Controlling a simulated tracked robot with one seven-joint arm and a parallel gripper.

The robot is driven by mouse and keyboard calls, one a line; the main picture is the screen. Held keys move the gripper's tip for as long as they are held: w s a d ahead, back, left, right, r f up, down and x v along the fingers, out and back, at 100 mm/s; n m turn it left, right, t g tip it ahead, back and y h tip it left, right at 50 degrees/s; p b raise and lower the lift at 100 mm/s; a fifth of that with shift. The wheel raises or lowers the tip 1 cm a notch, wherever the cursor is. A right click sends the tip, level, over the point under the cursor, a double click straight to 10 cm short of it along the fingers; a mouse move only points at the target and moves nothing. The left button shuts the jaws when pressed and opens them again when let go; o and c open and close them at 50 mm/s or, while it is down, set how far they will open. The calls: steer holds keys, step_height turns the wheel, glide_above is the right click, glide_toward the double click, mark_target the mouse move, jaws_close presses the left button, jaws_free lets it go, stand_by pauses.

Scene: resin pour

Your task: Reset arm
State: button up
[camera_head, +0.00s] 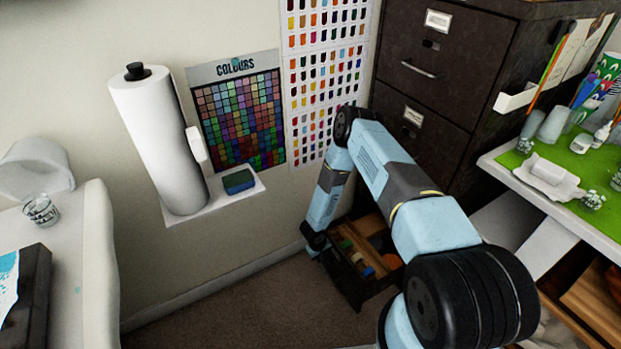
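My blue and black arm reaches up from the lower right, bends at a dark elbow near the filing cabinet, and then hangs down in front of the wall. The fingers are too small and dark to make out. I see nothing clearly held there. I cannot tell whether the end touches the box.
A dark filing cabinet (440,95) stands behind my arm. A cluttered table (515,158) is at right, a white worktop (90,255) at left. Carpet (240,315) lies clear between.

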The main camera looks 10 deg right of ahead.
steer(key=w+d+r+t+h, duration=0.15)
steer(key=w+r, duration=0.25)
steer(key=r, duration=0.5)
steer(key=w+d+r, duration=0.3)
steer(key=w+r, duration=0.2)
steer(key=r, duration=0.4)
steer(key=w+d+r+h, duration=0.15)
steer(key=w+r, duration=0.25)
steer(key=r, duration=0.4)
steer(key=s+d+r+m, duration=0.1)
steer(key=d+r, duration=0.2)
steer(key=r, duration=1.1)
steer(key=d+r+m, duration=0.2)
steer(key=d+r, duration=0.1)
steer(key=r, duration=1.1)
steer(key=s+d+r+m, duration=0.1)
steer(key=s+d+r, duration=0.1)
steer(key=s+r, duration=0.75)
steer(key=s+d+r+m, duration=0.1)
steer(key=s+r, duration=0.5)
steer(key=r, duration=0.6)
steer(key=s+a+r+t+y, duration=0.1)
steer(key=s+r, duration=0.4)
steer(key=s, duration=0.6)
steer(key=s+a+r+t+y, duration=0.2)
steer(key=s+r+y, duration=0.2)
steer(key=s, duration=0.8)
steer(key=shift+s+r, duration=0.15)
steer(key=shift+r, duration=0.3)
